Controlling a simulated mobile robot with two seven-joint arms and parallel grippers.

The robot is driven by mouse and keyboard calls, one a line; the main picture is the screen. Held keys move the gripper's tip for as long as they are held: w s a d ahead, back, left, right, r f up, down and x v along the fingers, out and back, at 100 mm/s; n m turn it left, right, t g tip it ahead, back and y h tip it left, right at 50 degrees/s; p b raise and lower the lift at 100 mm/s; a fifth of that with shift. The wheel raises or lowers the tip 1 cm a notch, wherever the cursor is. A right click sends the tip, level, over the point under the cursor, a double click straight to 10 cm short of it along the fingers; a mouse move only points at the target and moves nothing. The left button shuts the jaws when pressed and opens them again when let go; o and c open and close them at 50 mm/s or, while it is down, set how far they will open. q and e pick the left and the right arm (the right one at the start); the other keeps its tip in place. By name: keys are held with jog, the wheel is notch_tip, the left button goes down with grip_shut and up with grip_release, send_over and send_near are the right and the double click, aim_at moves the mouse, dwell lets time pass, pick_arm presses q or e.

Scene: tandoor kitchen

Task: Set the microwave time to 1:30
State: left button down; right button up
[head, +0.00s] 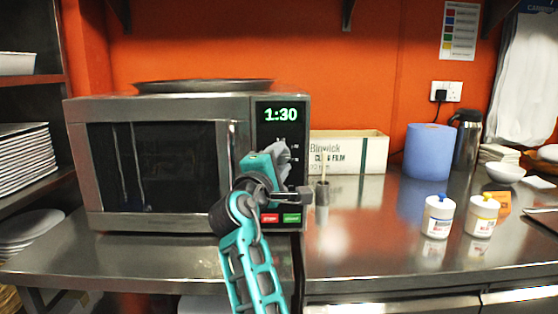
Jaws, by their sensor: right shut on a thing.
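The microwave (180,105) stands on the steel counter at the left, with its door closed. Its green display (281,114) reads 1:30. My right gripper (281,165) is at the control panel below the display. It is shut on what appears to be the microwave's dial, which the gripper hides; small printed marks show around that spot. The red button (269,218) and green button (292,218) show below the gripper. My left gripper is not in view.
A dark pan (204,86) lies on the microwave. A cling film box (360,152), a blue paper roll (428,152), and two white tubs, one blue-topped (438,218) and one yellow-topped (481,216), stand to the right. The counter (370,260) in front is clear.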

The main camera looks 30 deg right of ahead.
jog(key=shift+r+m, duration=0.1)
jog(key=shift+m, duration=0.2)
jog(key=o, duration=0.8)
jog(key=shift+o, duration=1.2)
